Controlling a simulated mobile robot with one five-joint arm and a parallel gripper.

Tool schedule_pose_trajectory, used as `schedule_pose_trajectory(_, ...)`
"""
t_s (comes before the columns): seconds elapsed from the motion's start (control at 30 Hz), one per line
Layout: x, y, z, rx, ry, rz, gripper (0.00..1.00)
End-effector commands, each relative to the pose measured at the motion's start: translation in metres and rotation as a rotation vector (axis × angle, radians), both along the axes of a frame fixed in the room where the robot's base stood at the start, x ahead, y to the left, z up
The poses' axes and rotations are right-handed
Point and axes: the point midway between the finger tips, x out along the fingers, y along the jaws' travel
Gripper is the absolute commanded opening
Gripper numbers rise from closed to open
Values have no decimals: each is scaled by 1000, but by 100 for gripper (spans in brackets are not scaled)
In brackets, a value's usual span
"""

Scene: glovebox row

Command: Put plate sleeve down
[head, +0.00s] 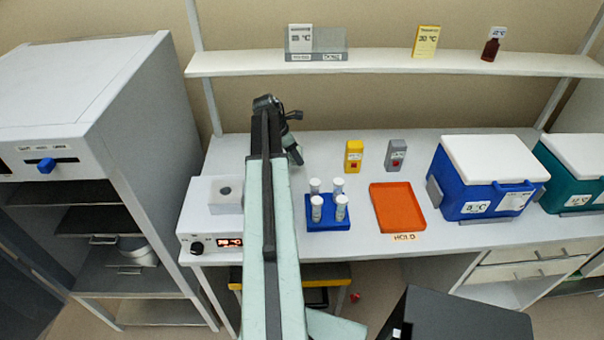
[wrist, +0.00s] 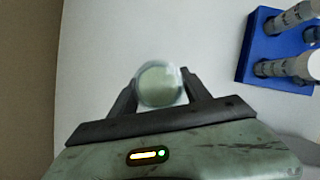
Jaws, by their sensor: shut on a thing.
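My gripper (wrist: 160,88) is shut on a round, pale, cloudy thing, which I take to be the plate sleeve (wrist: 160,82). In the wrist view its round end shows between the two dark fingers, over the white bench top (wrist: 120,45). I cannot tell whether it touches the bench. In the head view my arm reaches over the bench, left of the blue tube rack, and hides the plate sleeve.
The blue rack (head: 328,224) with several capped tubes is to the right; it also shows in the wrist view (wrist: 250,60). A heater block (head: 205,225) is left.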

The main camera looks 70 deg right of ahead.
Motion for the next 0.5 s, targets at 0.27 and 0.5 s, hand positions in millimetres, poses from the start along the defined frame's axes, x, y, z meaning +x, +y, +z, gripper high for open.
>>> schedule_pose_trajectory(0.27, -1, 0, -25, 0, 0, 0, 2)
schedule_pose_trajectory(0.5, -1, 0, -61, 0, 0, -1, 2)
